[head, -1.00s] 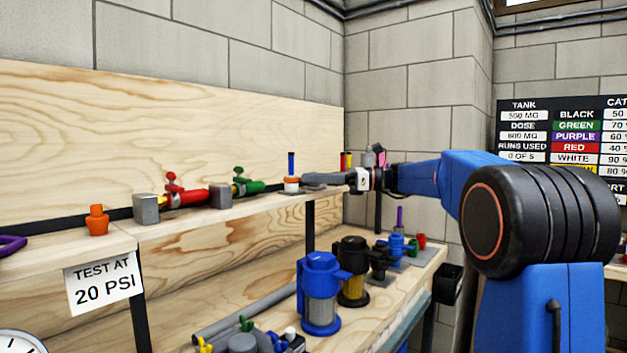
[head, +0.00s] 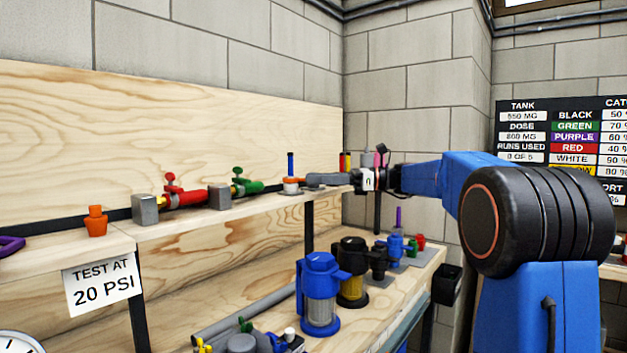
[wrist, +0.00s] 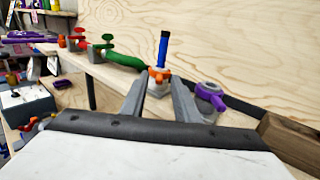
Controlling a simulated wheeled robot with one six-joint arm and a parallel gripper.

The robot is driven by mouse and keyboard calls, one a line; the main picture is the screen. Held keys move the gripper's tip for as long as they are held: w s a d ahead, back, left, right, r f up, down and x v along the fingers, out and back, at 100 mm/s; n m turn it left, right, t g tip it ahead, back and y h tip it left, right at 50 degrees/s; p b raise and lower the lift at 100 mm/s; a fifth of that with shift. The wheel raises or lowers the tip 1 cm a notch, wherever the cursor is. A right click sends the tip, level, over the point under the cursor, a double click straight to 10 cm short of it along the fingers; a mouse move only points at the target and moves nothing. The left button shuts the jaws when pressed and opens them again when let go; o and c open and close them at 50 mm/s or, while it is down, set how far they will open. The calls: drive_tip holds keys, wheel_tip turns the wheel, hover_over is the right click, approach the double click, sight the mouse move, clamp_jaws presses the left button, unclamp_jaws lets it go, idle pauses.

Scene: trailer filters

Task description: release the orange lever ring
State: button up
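I see no finger pressed on the ring, though contact is hard to judge.
A purple ring fitting (wrist: 210,94) stands right of my fingers, and a wooden block (wrist: 290,143) lies nearer. Green (head: 247,187) and red (head: 186,195) valves stand on the same shelf to the left. Blue and black filter housings (head: 320,295) stand on the lower bench.

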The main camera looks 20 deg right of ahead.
drive_tip(key=v, duration=1.6)
